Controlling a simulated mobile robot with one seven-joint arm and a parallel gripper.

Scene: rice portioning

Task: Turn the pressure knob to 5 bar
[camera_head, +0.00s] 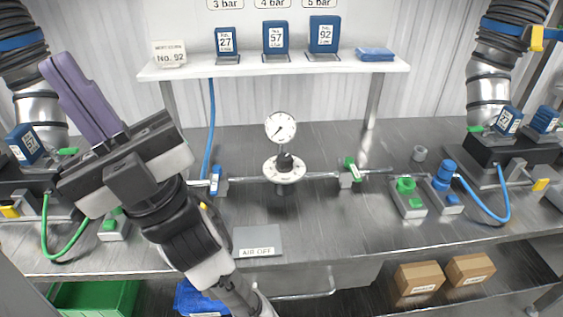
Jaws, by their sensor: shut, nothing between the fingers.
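The black pressure knob (285,160) sits on a round white dial plate (284,174) in the middle of the steel bench. Marks on the plate are too small to read. A round white gauge (280,127) stands just above it; its needle seems to point to the lower left. My gripper (58,68) is at the left, well apart from the knob, with its purple fingers shut together and pointing up and left. Nothing shows between them. The "5 bar" sign (319,3) hangs above the blue "92" block (323,34).
A white shelf (200,70) holds a "No. 92" card (169,54), blue blocks and a blue cloth (375,54). Pipes with a blue valve (216,180) and a green-handled valve (351,170) flank the knob. An "AIR OFF" plate (257,239) lies in front. Green and blue buttons stand right.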

